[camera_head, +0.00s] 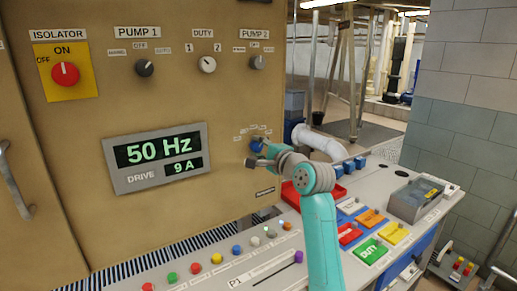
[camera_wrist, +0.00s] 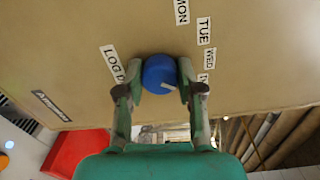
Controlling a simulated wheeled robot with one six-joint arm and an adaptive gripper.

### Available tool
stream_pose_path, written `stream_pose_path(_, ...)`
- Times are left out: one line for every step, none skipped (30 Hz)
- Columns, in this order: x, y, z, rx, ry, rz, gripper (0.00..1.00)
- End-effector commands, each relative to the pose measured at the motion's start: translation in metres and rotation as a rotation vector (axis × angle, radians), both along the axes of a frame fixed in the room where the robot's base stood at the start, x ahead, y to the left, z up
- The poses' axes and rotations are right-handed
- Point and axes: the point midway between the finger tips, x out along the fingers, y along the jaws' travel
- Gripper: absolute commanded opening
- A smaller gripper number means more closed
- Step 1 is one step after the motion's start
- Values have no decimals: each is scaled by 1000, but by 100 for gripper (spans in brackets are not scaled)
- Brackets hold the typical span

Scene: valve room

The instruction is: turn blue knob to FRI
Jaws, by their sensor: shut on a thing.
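The round blue knob (camera_wrist: 160,74) is on the tan panel in the wrist view, between my two fingertips. A short pale mark shows near its lower right edge, beside the right finger. My gripper (camera_wrist: 161,92) is shut on the knob, one finger on each side. Labels MON (camera_wrist: 181,11), TUE (camera_wrist: 204,30) and WED (camera_wrist: 209,58) run down to the right of it. A label starting with T is partly covered by the right finger; no FRI label is readable. In the head view, my gripper (camera_head: 258,155) is at the blue knob (camera_head: 257,145), low on the panel.
A LOG DAY label (camera_wrist: 112,63) lies left of the knob. A red tray (camera_head: 329,191) sits on the desk below. The drive display (camera_head: 157,157) is left of my gripper, and a grey box (camera_head: 415,201) stands on the desk's right. The desk has several coloured buttons.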

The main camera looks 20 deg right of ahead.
Motion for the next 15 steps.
stream_pose_path(0, 0, -1, 38, 15, 0, 2)
stream_pose_path(0, 0, -1, 64, 23, 0, 2)
stream_pose_path(0, -1, -1, 97, 34, 0, 2)
stream_pose_path(0, -1, -1, 120, 41, 0, 2)
stream_pose_path(0, -1, -1, 143, 49, 0, 2)
stream_pose_path(0, -1, -1, 173, 59, 0, 2)
stream_pose_path(0, -1, -1, 194, 66, 0, 2)
stream_pose_path(0, -1, -1, 215, 73, 0, 2)
stream_pose_path(0, -1, -1, 241, 81, -1, 2)
stream_pose_path(0, -1, -1, 258, 87, 0, 2)
stream_pose_path(0, -1, -1, 276, 93, 0, 2)
stream_pose_path(0, -1, -1, 297, 99, -1, 2)
stream_pose_path(0, -1, -1, 312, 104, 0, 2)
stream_pose_path(0, -1, -1, 325, 109, -1, 2)
stream_pose_path(0, -1, -1, 342, 114, -1, 2)
